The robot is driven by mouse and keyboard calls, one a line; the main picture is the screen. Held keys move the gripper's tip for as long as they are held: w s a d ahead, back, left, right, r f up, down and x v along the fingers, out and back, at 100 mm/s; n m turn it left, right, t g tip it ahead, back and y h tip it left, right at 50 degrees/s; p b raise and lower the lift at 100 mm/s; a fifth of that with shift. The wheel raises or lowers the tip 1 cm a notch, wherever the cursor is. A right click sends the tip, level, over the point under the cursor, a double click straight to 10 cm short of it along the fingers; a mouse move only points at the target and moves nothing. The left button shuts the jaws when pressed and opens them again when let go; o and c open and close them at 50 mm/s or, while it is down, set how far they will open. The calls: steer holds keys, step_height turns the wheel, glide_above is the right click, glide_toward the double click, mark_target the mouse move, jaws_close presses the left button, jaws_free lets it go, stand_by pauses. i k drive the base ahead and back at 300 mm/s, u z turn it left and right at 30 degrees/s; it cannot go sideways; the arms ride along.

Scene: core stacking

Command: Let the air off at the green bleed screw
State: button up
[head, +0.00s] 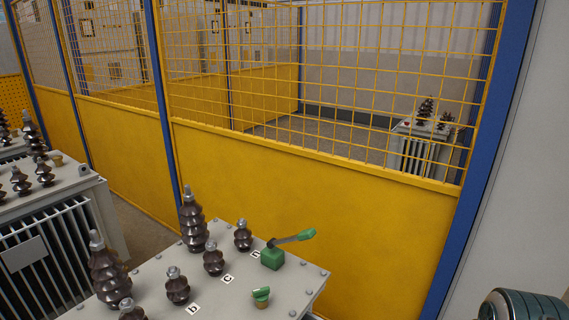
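A small green-topped fitting on a brass-coloured base (261,297), which looks like the bleed screw, stands on the grey top of the nearest transformer (215,280), near its front edge. Behind it is a green block (272,259) with a grey lever that rises to the right and ends in a green grip (306,235). I cannot tell from this view whether the screw is turned open. My gripper is not in view; only a rounded teal-grey part, apparently of my arm, shows at the lower right corner.
Several brown ribbed insulators (193,220) stand on the transformer's left and back, beside letter labels (228,280). A yellow mesh fence (320,220) with blue posts runs close behind. Another transformer (60,205) stands left; one (420,145) is beyond the fence.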

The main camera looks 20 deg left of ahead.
mark_target(261, 295)
steer(key=u, duration=2.6)
steer(key=k, duration=1.2)
steer(key=z, duration=0.9)
steer(key=i, duration=1.2)
steer(key=u, duration=0.7)
